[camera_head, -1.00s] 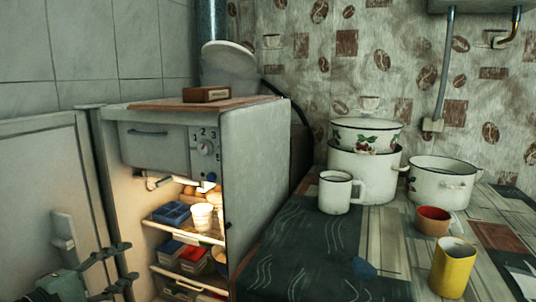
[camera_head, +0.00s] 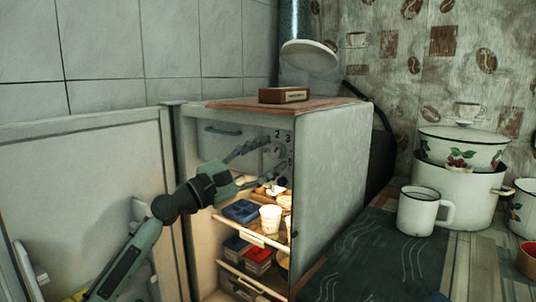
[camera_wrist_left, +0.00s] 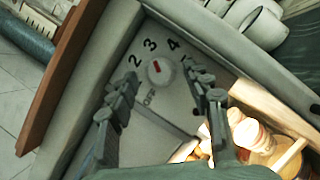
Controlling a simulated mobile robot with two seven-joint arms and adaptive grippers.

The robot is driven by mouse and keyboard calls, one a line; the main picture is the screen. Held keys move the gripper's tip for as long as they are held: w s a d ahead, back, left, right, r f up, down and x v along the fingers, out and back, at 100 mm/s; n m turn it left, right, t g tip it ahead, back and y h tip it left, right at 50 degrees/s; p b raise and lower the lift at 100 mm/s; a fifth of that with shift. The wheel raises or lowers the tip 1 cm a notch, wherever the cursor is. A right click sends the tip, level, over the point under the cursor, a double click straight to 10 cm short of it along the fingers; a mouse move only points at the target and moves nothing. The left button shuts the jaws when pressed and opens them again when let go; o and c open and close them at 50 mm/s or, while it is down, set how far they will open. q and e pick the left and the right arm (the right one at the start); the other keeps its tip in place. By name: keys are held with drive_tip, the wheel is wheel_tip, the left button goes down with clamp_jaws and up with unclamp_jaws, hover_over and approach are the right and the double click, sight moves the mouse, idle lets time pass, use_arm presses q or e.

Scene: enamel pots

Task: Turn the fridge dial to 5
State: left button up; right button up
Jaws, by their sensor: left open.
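The fridge (camera_head: 335,175) stands with its door (camera_head: 85,200) open at the left. Its dial (camera_wrist_left: 160,73) is a round pale knob with a red mark on a grey panel. In the wrist view, the numbers 2, 3 and 4 and the word OFF show around it. The red mark is on the side facing 3 and 4. In the head view, the dial is partly behind my fingers. My left gripper (camera_head: 260,163) is open in front of the panel. In the wrist view, its fingers (camera_wrist_left: 166,80) stand apart on either side of the dial. My right gripper is not in view.
Lit shelves with a blue box (camera_head: 242,211) and white cups (camera_head: 270,219) lie just below my gripper. A small brown box (camera_head: 284,95) sits on the fridge top. A mug (camera_head: 423,211) and pots (camera_head: 455,195) stand on the table at right.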

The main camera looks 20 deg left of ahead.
use_arm(q)
drive_tip(key=shift+w+d, duration=0.1)
clamp_jaws()
idle(0.3)
drive_tip(key=shift+m, duration=0.4)
